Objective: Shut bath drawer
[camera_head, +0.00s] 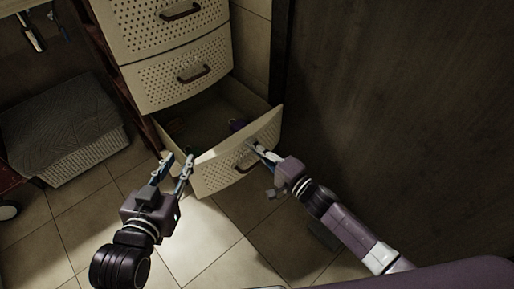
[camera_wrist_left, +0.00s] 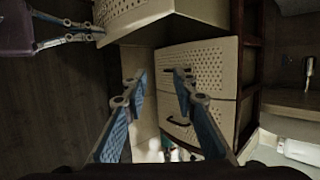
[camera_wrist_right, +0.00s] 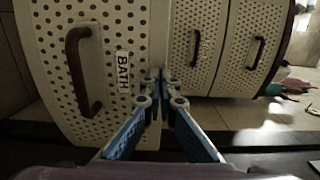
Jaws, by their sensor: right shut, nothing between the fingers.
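The bath drawer (camera_head: 212,174) is the lowest of a stack of cream perforated drawers and stands pulled open. Its front bears a brown handle (camera_wrist_right: 82,72) and a "BATH" label (camera_wrist_right: 124,72), clear in the right wrist view. My left gripper (camera_head: 178,160) is open and empty by the drawer's left front corner. In the left wrist view its spread fingers (camera_wrist_left: 160,78) face the drawers.
Two closed drawers (camera_head: 190,72) sit above the open one. A dark panel (camera_head: 390,100) rises to the right. A white basket (camera_head: 85,160) covered with grey cloth (camera_head: 60,115) stands at the left. Tiled floor (camera_head: 205,240) is clear in front of the drawer.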

